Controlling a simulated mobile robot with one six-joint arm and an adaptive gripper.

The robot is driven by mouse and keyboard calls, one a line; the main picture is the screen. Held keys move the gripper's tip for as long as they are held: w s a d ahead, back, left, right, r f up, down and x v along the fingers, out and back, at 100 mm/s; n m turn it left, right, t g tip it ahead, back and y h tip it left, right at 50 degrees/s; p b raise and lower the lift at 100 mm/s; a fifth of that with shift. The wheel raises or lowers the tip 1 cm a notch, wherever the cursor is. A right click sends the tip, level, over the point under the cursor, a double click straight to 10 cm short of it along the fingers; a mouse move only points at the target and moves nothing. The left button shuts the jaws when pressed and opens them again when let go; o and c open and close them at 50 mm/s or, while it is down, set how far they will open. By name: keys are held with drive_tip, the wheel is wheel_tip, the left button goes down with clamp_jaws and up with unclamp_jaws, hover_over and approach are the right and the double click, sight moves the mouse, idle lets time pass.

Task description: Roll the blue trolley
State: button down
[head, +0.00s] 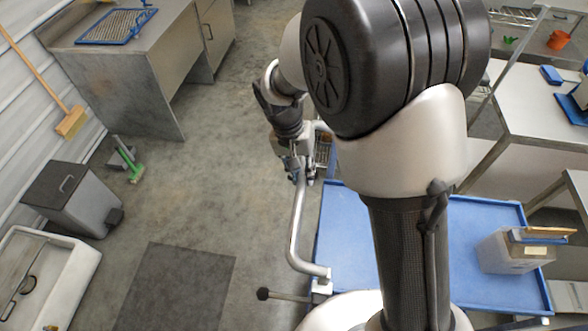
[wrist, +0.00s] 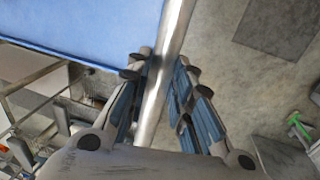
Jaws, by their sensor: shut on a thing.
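The blue trolley (head: 480,225) stands at the lower right in the head view, its flat blue top partly hidden behind my arm. Its blue surface also shows at the upper left of the wrist view (wrist: 80,25). A bare metal push handle (head: 296,225) runs along the trolley's left side. My gripper (head: 300,175) is at the far end of this handle. In the wrist view, the handle bar (wrist: 172,45) passes between the two fingers of my gripper (wrist: 160,85), which are shut on it.
Steel tables stand at the right, and a steel bench (head: 150,75) at the upper left. A grey bin (head: 70,198), white sink and green brush (head: 136,172) line the left. A dark mat (head: 180,285) lies on open floor.

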drive_tip(key=shift+d, duration=0.25)
drive_tip(key=c, duration=1.4)
unclamp_jaws()
drive_tip(key=shift+d, duration=0.2)
drive_tip(key=shift+a, duration=0.1)
drive_tip(key=r, duration=0.4)
drive_tip(key=a+r, duration=0.1)
drive_tip(key=r, duration=0.3)
drive_tip(key=a+r, duration=0.1)
drive_tip(key=r, duration=0.2)
drive_tip(key=shift+w+a+r, duration=0.1)
drive_tip(key=shift+a+r, duration=0.05)
drive_tip(key=shift+r, duration=0.25)
